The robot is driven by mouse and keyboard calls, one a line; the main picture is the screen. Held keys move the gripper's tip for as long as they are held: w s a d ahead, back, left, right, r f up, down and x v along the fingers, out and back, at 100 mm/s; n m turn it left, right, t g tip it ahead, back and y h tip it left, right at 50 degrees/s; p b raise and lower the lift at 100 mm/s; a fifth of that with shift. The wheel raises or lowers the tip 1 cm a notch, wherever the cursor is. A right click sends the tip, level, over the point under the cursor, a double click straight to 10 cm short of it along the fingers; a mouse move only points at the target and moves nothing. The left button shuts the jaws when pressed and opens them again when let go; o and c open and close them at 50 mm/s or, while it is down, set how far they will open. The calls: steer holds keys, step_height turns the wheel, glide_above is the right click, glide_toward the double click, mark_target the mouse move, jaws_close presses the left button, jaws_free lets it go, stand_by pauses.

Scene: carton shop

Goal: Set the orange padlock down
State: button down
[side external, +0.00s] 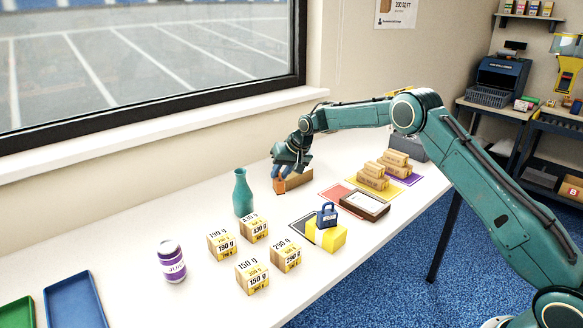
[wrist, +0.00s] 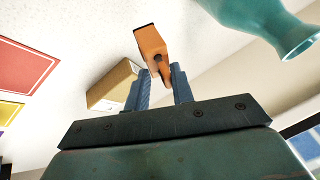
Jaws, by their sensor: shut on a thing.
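The orange padlock (wrist: 151,42) hangs from my gripper (wrist: 162,72), its narrow end between the two blue fingers. In the side external view the padlock (side external: 281,186) shows low under my gripper (side external: 287,171), at or very near the white table; I cannot tell whether it touches. My fingers are shut on it. A cardboard box (side external: 299,180) lies right beside and behind it, and also shows left of the fingers in the wrist view (wrist: 112,86).
A teal bottle (side external: 242,194) stands left of my gripper. Several weight-marked cubes (side external: 254,228), a purple-labelled jar (side external: 172,262) and a blue padlock (side external: 327,215) on a yellow block (side external: 328,236) stand nearer the front. Coloured mats, including a red one (side external: 335,193), lie to the right.

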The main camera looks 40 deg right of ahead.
mark_target(283, 181)
steer(key=shift+f, duration=2.05)
steer(key=shift+f, duration=0.1)
steer(key=c, duration=1.2)
jaws_free()
steer(key=shift+f, duration=0.1)
steer(key=shift+v, duration=6.15)
